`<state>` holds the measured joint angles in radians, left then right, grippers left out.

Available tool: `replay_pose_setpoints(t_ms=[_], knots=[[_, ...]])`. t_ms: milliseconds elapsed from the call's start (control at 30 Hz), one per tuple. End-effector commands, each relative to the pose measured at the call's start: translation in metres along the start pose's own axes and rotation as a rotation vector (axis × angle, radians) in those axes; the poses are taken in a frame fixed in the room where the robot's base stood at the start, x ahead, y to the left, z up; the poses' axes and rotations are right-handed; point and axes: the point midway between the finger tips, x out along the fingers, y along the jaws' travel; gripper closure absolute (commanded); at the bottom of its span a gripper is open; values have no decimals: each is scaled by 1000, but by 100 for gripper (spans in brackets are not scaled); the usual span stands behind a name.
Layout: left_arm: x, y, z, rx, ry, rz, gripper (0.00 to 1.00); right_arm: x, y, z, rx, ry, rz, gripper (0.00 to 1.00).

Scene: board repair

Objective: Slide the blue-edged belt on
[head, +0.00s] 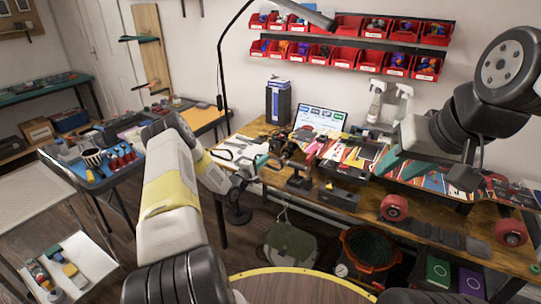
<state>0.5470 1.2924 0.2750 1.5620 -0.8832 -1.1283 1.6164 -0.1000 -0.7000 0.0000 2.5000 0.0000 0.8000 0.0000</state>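I cannot make out a belt with a blue edge in the head view. A red wheel (394,208) and another red wheel (511,232) are at the front right of the wooden workbench (350,212). Several dark, flat pieces (446,238) lie between them; I cannot tell what they are. My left gripper (253,172) is at the left end of the bench, small and partly confused with tools behind it. My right gripper (427,167) is above the colourful boards, its two dark fingers wide apart with nothing visible between them.
Colourful boards (410,177) and dark metal blocks (338,197) crowd the bench. A laptop-like screen (319,119) stands behind. Red bins (332,55) hang on the wall. A black lamp arm (220,60) rises at the left. An orange bucket (369,248) is below.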

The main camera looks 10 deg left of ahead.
Motion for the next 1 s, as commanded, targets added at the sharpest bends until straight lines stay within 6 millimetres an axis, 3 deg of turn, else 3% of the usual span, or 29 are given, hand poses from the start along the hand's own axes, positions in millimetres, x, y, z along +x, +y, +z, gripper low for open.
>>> replay_pose_setpoints(t_ms=[500,1000], knots=[[24,0,0,1,0,0,100,0,0,0,0,0,0,64],[25,0,-1,0,1,0,100,0,0,0,0,0,0,64]])
